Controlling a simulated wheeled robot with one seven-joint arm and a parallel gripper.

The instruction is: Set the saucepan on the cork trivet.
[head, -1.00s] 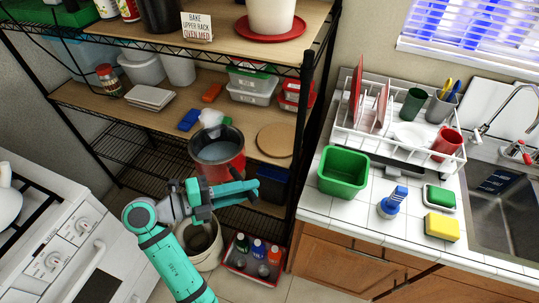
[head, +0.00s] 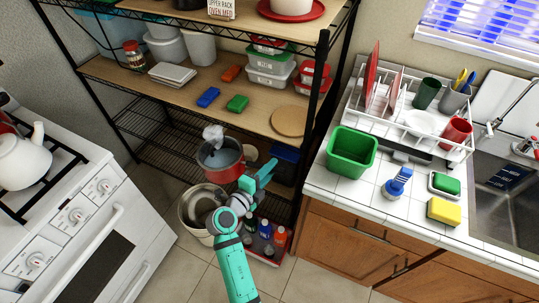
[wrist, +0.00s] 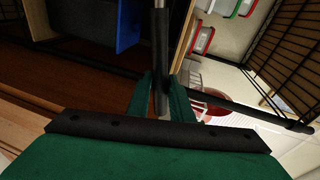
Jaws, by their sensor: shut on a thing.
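The saucepan (head: 228,172) is red outside and grey inside. In the head view it hangs upright in front of the shelf unit, below the edge of the middle wooden shelf. My gripper (head: 268,170) is to its right, shut on its dark handle (wrist: 160,50), which runs between the fingers in the wrist view. A white crumpled thing (head: 213,132) shows at the pan's far rim; I cannot tell whether it is inside. The cork trivet (head: 288,121) is a round tan disc lying bare near the right end of the middle shelf, above and right of the pan.
Green (head: 237,103) and blue (head: 208,97) blocks lie left of the trivet. Red-lidded containers (head: 313,76) stand behind it. A black rack post (head: 312,110) rises at its right. A pot (head: 203,204) and red crate stand below. The stove (head: 75,225) is left, the tiled counter (head: 330,185) right.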

